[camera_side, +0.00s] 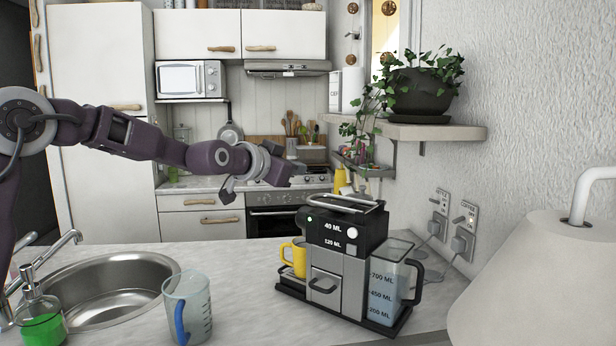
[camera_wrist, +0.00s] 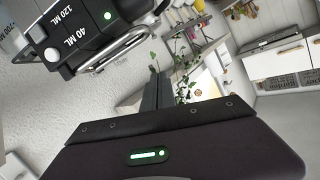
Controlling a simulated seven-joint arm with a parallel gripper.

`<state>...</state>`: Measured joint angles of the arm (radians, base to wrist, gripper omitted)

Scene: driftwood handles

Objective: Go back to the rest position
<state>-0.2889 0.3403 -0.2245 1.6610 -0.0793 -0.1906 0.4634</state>
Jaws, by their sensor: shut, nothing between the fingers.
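My gripper (camera_side: 283,173) is held in the air at the end of my outstretched arm, above and to the left of the coffee machine (camera_side: 324,258). It is shut and empty, and apart from the machine. In the wrist view the dark fingers of my gripper (camera_wrist: 157,92) stick up together past the gripper body. The coffee machine (camera_wrist: 90,38) also shows there at the upper left, tilted, with its green light lit.
A yellow mug (camera_side: 299,257) stands at the machine's left, and a clear water tank (camera_side: 388,283) at its right. A measuring jug (camera_side: 187,306) stands by the sink (camera_side: 105,290). A wall shelf (camera_side: 430,132) holds a potted plant (camera_side: 420,92). A large white object fills the right front.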

